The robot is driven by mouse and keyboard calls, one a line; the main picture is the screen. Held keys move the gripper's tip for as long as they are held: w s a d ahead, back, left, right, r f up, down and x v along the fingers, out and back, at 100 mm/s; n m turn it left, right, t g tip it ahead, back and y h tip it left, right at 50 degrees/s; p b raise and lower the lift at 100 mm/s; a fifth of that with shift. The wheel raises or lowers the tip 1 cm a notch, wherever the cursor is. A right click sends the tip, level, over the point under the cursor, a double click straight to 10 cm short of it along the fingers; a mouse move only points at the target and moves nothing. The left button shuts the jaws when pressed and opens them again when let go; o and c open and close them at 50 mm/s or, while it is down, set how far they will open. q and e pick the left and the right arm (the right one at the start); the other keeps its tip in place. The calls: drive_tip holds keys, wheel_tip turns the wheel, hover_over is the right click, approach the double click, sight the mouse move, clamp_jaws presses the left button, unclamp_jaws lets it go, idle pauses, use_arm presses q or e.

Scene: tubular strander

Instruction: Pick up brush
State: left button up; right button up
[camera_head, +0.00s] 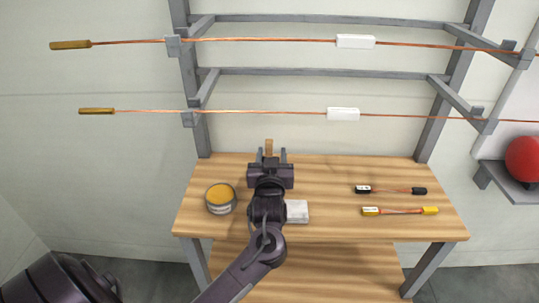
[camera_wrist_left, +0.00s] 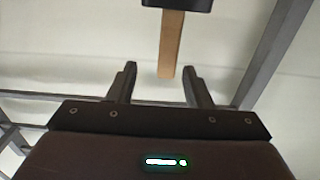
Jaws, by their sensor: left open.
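The brush shows as a light wooden handle (camera_head: 269,146) at the back edge of the workbench in the head view. In the left wrist view the brush (camera_wrist_left: 171,45) has its wooden handle hanging down from a dark part cut off at the top edge. My left gripper (camera_head: 271,154) is open, just in front of the handle in the head view. In the left wrist view the handle's end lies between the two fingertips of my left gripper (camera_wrist_left: 159,70); I cannot tell how deep it sits, and no contact shows. My right gripper is not in view.
The wooden workbench (camera_head: 330,175) holds a yellow-topped can (camera_head: 221,198), a white block (camera_head: 297,211) partly behind my arm, and two short cables (camera_head: 391,190), (camera_head: 400,211). Copper rods on a grey rack (camera_head: 330,71) hang above. A red ball (camera_head: 524,158) sits right.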

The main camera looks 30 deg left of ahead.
sight(269, 148)
use_arm(q)
drive_tip(key=shift+w+a+r, duration=0.15)
drive_tip(key=shift+w+a, duration=0.2)
drive_tip(key=shift+w, duration=0.05)
drive_tip(key=shift+w+a+r+p, duration=0.1)
drive_tip(key=shift+w+a+p, duration=0.35)
drive_tip(key=shift+w+a, duration=0.05)
drive_tip(key=x, duration=0.1)
drive_tip(key=p+x, duration=0.1)
drive_tip(key=x, duration=0.1)
drive_tip(key=shift+w+a+f, duration=0.2)
drive_tip(key=shift+a+f, duration=0.05)
drive_tip(key=shift+a, duration=0.1)
drive_tip(key=shift+w+a, duration=0.1)
drive_tip(key=shift+w, duration=0.05)
drive_tip(key=c, duration=0.8)
clamp_jaws()
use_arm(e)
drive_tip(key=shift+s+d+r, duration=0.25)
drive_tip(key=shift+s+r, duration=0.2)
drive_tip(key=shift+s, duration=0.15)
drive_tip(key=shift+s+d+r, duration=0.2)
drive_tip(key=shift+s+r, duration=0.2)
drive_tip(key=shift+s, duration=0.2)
